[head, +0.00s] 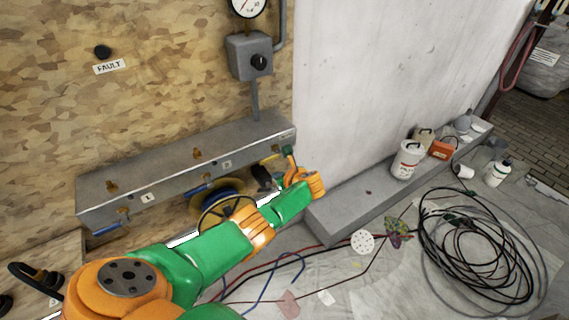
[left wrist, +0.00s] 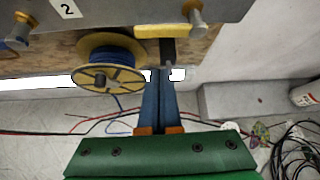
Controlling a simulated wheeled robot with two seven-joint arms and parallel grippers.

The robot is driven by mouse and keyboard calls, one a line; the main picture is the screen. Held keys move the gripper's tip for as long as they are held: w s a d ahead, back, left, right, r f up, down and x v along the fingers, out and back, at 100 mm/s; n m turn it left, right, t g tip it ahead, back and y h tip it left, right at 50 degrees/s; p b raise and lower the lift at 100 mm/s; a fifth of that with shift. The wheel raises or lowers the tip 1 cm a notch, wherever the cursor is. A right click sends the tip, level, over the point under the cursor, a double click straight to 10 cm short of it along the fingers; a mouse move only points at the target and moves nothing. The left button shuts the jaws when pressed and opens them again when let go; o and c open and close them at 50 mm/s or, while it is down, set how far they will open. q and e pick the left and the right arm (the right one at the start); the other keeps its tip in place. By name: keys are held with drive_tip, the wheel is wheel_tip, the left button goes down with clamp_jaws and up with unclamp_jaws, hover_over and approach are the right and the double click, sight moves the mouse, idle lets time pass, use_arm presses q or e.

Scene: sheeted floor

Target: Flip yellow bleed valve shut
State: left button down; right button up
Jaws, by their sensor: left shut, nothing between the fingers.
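The yellow bleed valve handle (left wrist: 162,31) lies crosswise along the lower edge of the grey manifold in the left wrist view, beside a metal fitting. In the head view the yellow handle (head: 269,160) shows only in part near the manifold's right end. A dark piece (left wrist: 167,50) hangs just below it. My left gripper (left wrist: 160,73) is shut and empty, its dark blue fingers together, pointing at the area below the handle. A gap seems to lie between them, but contact is hard to judge. In the head view the left gripper (head: 288,153) is near the manifold's right end. My right gripper is not in view.
The manifold (head: 180,170) has blue-handled valves to the left. A yellow cable spool (left wrist: 105,77) stands left of the fingers. A concrete ledge (head: 345,205) with a white tub (head: 407,160) runs right. Coiled black cable (head: 470,240) and loose cables lie on the sheeted floor.

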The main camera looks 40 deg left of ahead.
use_arm(q)
drive_tip(key=p+v, duration=0.1)
drive_tip(key=v, duration=0.2)
drive_tip(key=shift+s+d+r, duration=0.15)
drive_tip(key=shift+s+d, duration=0.05)
drive_tip(key=shift+d, duration=0.05)
drive_tip(key=shift+s, duration=0.15)
